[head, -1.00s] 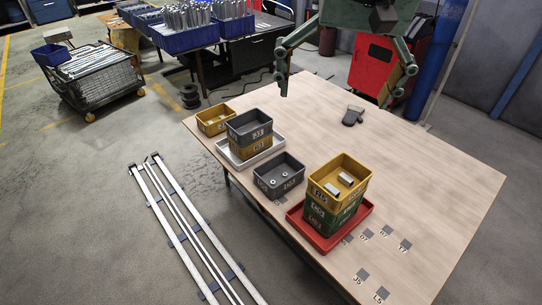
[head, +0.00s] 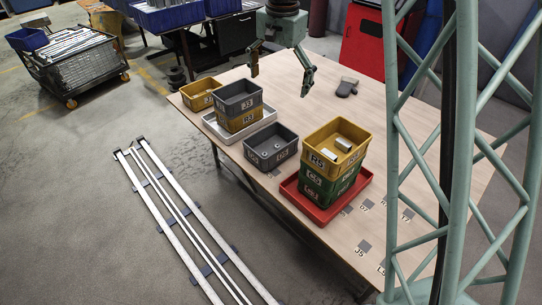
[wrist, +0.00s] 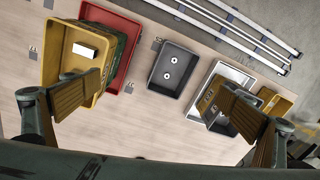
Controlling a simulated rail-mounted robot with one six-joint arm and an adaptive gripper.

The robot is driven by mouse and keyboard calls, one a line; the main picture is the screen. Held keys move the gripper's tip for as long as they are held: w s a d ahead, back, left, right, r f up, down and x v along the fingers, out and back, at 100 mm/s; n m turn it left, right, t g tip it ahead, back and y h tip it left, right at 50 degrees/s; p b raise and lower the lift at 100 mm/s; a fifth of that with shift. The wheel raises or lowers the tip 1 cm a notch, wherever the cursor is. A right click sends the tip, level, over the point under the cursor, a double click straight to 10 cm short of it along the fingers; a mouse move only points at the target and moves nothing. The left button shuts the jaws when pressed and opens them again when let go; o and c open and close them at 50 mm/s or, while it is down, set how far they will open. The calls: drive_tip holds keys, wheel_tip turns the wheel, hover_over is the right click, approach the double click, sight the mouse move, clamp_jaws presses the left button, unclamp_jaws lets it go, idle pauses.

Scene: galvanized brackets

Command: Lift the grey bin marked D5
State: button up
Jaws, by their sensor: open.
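A grey bin (head: 271,148) stands alone on the table between two stacks, with small round pieces inside; its label is too small to read surely. It shows at the middle of the wrist view (wrist: 173,68). A second grey bin (head: 238,96), whose label looks like J3, sits on a yellow bin (head: 240,119) in a white tray (head: 218,131). My gripper (head: 281,78) is open and empty, above the table and behind the lone grey bin. In the wrist view its fingers (wrist: 160,90) are spread wide, apart from that bin.
At right, a yellow bin (head: 333,141) holding blocks tops green bins (head: 325,184) in a red tray (head: 302,206). Another yellow bin (head: 201,94) stands at the far left corner. A dark object (head: 347,87) lies at the back. Marked squares lie at the front right.

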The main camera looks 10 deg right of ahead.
drive_tip(key=w+f+m+b, duration=0.1)
drive_tip(key=w+f, duration=0.4)
drive_tip(key=f, duration=0.8)
drive_tip(key=w+f+m+g+b, duration=0.1)
drive_tip(key=w+f+b, duration=0.3)
drive_tip(key=f, duration=0.8)
drive_tip(key=shift+w+f+m+b, duration=0.35)
drive_tip(key=shift+w+m, duration=0.15)
drive_tip(key=shift+w, duration=0.55)
drive_tip(key=shift+f, duration=0.15)
drive_tip(key=b, duration=0.2)
hover_over(271, 152)
drive_tip(key=shift+f, duration=4.15)
drive_tip(key=shift+w+f+b, duration=0.1)
drive_tip(key=shift+f+b, duration=0.45)
drive_tip(key=shift+f, duration=2.05)
